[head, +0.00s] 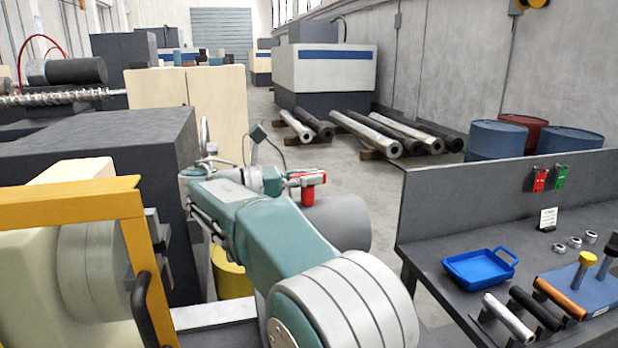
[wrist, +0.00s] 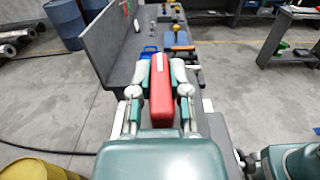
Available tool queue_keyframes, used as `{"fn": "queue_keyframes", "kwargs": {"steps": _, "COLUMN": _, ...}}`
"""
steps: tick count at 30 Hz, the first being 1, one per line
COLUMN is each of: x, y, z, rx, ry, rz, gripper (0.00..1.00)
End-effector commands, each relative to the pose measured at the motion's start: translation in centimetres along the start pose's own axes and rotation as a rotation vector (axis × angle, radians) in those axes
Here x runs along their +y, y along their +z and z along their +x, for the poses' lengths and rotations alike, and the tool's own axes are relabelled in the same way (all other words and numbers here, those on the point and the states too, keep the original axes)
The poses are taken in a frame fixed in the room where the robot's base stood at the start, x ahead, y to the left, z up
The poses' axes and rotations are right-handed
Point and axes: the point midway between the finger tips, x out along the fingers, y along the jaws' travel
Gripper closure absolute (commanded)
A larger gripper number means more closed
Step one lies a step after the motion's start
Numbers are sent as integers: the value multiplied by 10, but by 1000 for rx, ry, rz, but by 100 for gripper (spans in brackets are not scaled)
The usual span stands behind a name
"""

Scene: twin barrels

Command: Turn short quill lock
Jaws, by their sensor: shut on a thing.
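My gripper (head: 290,180) is at the end of my raised arm, near the middle of the head view. It is shut on a red handle-like piece (head: 309,192), which shows a short downward stub there. In the wrist view, my gripper (wrist: 162,68) has its two fingers on either side of the same red piece (wrist: 161,98), which looks like a long red block. I cannot tell whether this piece is the short quill lock or what it is fixed to. A grey cylinder (head: 345,222) lies behind and below it in the head view.
A dark workbench (head: 440,262) at the right holds a blue tray (head: 478,266) and several short tubes. Red and green tags hang on its back panel. A yellow frame (head: 125,205) stands close at the left. Open floor (head: 355,180) lies beyond my gripper.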

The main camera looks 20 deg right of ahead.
Motion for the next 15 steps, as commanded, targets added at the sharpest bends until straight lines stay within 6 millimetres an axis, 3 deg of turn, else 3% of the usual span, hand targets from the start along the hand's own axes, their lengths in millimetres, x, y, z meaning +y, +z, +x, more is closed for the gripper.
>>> {"fn": "queue_keyframes", "kwargs": {"steps": 15, "x": 1, "y": 1, "z": 0, "rx": -3, "ry": -27, "rz": 2, "gripper": 100}}
